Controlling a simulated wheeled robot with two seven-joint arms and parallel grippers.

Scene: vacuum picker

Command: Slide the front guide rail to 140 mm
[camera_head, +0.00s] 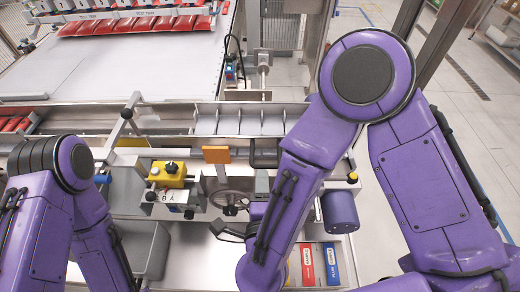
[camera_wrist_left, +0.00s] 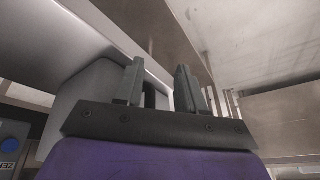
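A long metal guide rail (camera_head: 165,131) runs across the front of the conveyor channel. A clamp post with a dark knob (camera_head: 127,114) stands on it at the left. I cannot read any scale position. My right gripper (camera_head: 228,232) is low in the middle of the head view, below a handwheel (camera_head: 232,198) and apart from the rail. Its finger gap is not clear. My left gripper is outside the head view. In the left wrist view the left gripper (camera_wrist_left: 157,82) has its two dark fingers apart, with nothing between them, near a grey bin (camera_wrist_left: 85,90).
A yellow block (camera_head: 168,173) and an orange plate (camera_head: 216,154) sit at the machine's front. The grey bin (camera_head: 150,250) stands below at the left. Red and blue boxes (camera_head: 320,263) lie at lower right.

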